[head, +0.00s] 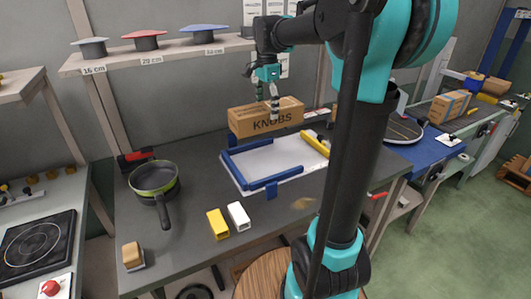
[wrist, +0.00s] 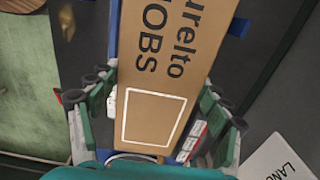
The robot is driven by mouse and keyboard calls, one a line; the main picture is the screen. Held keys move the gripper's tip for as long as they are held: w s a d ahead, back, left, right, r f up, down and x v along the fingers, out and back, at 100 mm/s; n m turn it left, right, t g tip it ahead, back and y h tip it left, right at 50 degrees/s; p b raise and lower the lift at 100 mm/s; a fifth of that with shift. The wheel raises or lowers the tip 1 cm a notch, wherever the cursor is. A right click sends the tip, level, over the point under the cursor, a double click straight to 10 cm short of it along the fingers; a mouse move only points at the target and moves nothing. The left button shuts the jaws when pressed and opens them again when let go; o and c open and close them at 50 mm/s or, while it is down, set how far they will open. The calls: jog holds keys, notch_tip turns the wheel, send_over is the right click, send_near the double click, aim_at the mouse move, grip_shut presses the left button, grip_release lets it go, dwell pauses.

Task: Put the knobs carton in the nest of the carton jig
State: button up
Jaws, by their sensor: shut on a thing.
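The knobs carton (head: 252,122) is a brown box marked KNOBS. It appears level, at the back edge of the carton jig (head: 285,160), a white plate with blue rails and a yellow bar. My gripper (head: 270,105) reaches the carton from above. In the wrist view my gripper (wrist: 155,115) has a finger on each side of the carton (wrist: 180,45), closed on it. Blue strips show beside the carton there. The carton hides part of the jig's back, and I cannot tell whether it touches the jig or hangs just above it.
A frying pan (head: 154,180), a yellow block (head: 218,224) and a white block (head: 239,216) are on the grey table left and in front of the jig. A shelf with lids (head: 146,40) runs behind. A blue conveyor (head: 430,152) stands to the right, partly behind my arm.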

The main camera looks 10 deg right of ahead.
notch_tip(320, 180, down, 16)
jog(key=shift+f, duration=0.15)
dwell(0.3)
jog(key=shift+f, duration=0.1)
jog(key=o, duration=1.4)
jog(key=shift+c, duration=0.2)
notch_tip(320, 180, up, 12)
jog(key=shift+r, duration=0.1)
